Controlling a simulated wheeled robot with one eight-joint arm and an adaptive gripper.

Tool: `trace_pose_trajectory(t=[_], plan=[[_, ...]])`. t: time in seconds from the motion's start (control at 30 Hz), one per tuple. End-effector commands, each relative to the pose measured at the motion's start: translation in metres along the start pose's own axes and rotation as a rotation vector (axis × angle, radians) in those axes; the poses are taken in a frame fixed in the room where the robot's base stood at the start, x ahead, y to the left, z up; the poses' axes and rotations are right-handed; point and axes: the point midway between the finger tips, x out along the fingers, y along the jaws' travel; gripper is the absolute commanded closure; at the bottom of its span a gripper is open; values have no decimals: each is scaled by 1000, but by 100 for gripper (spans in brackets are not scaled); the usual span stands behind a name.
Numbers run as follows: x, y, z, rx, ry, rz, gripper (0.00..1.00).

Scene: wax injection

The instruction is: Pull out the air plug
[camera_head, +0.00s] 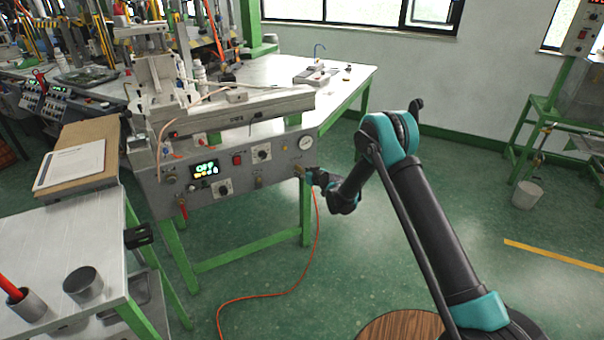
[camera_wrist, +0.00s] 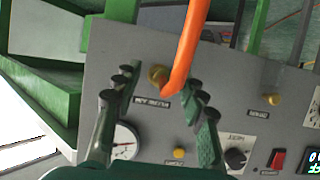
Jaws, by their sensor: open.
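The wax machine's grey control panel (camera_head: 230,170) stands on a green-legged table. The orange air hose (camera_head: 317,235) hangs from the panel's right end to the floor. In the wrist view the hose (camera_wrist: 190,45) comes down from the top, and its lower end lies in front of the panel beside a brass fitting (camera_wrist: 158,76). I cannot tell how the hose end meets the fitting. My gripper (camera_head: 311,177) is at the panel's right end. In the wrist view my gripper (camera_wrist: 162,82) is open, its fingers on either side of the hose end and fitting, apart from them.
A pressure gauge (camera_wrist: 124,142), a knob (camera_wrist: 238,157) and a red switch (camera_wrist: 276,159) sit close to my fingers on the panel. A white cart (camera_head: 60,230) with metal cups stands at left. Open green floor lies right of the machine.

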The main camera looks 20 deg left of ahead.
Motion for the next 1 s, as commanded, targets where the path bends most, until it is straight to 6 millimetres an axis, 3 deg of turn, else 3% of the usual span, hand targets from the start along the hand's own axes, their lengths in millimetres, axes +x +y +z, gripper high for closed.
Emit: trace_pose_trajectory(t=[0.93, 1.0], plan=[[0, 0, 0, 0, 0, 0, 59], [0, 0, 0, 0, 0, 0, 65]])
